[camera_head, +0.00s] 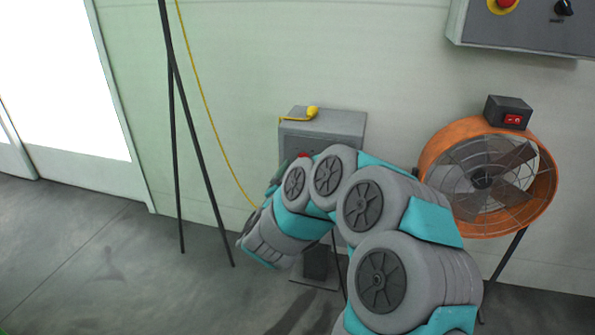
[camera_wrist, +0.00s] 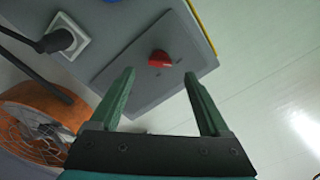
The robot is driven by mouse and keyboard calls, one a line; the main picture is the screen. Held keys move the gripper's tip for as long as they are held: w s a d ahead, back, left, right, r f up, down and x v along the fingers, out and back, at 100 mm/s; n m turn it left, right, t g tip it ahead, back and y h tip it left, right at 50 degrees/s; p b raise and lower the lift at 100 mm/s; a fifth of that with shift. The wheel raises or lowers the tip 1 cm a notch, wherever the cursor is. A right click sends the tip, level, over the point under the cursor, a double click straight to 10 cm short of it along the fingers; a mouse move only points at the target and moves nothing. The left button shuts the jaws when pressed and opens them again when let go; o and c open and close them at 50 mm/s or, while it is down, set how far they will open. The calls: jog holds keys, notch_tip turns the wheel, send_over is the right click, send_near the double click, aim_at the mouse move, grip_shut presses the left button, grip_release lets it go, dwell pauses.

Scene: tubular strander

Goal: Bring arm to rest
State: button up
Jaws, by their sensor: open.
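My gripper (camera_wrist: 160,85) shows in the wrist view with its two green fingers apart and nothing between them. Beyond the fingertips is a grey panel (camera_wrist: 140,95) with a red knob (camera_wrist: 159,59). I cannot tell the gap between the fingertips and the panel. In the head view my grey and teal arm is bent and reaches across in front of a grey box (camera_head: 345,124) on a stand. The arm hides much of that box, and the gripper's fingers are hardly visible there.
An orange fan (camera_head: 543,190) with a switch box (camera_head: 508,112) stands right of my arm. A control box (camera_head: 530,35) hangs at upper right. Thin dark tripod legs (camera_head: 176,130) and a yellow cable (camera_head: 200,88) are left of the arm. Floor at left (camera_head: 70,240) is clear.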

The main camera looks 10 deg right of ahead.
jog(key=shift+v, duration=1.1)
jog(key=s+a+r+n+g+y, duration=0.25)
jog(key=s+a+n+y, duration=0.25)
jog(key=a+n+y, duration=0.35)
jog(key=s+f+n+g+y, duration=0.25)
jog(key=s+g, duration=0.35)
jog(key=s, duration=0.5)
jog(key=s+d+g+h, duration=0.1)
jog(key=s+d+g, duration=0.2)
jog(key=s, duration=0.8)
jog(key=s+d+f+n+g+h, duration=0.1)
jog(key=s+d+g, duration=0.2)
jog(key=s+d, duration=0.5)
jog(key=s+d+f+n+g+h, duration=0.1)
jog(key=s+d+g, duration=0.3)
jog(key=s, duration=0.9)
jog(key=shift+s+d+f+h, duration=0.25)
jog(key=shift+s+d+h, duration=0.05)
jog(key=shift+d+h, duration=0.35)
